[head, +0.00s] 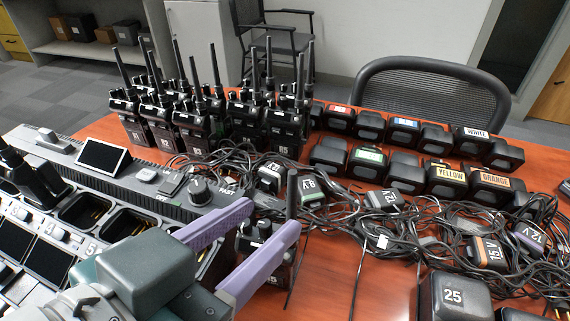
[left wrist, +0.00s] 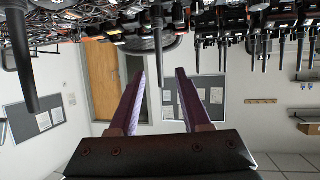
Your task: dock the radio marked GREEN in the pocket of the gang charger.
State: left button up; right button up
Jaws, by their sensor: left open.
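The gang charger (head: 150,190) is the long grey unit at left in the head view, with several dark pockets, some showing bare contacts; one radio (head: 38,178) stands in it. A black block with a green label (head: 369,155) sits farther back. My right gripper is out of view.
Several radios (head: 205,125) with tall antennas stand at the table's back. Labelled black blocks, including YELLOW (head: 446,177) and ORANGE (head: 492,181), stand at right. Tangled cables (head: 395,228) with small adapters cover the middle. A block marked 25 (head: 454,298) is at front right.

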aim_at(288, 200)
pick_arm(q)
jog(key=x, duration=0.4)
jog(key=shift+w, duration=0.2)
jog(key=b+x, duration=0.1)
jog(key=x, duration=0.4)
jog(key=shift+w+d, duration=0.15)
jog(key=shift+d, duration=0.1)
jog(key=shift+r, duration=0.1)
grip_shut()
dwell(0.8)
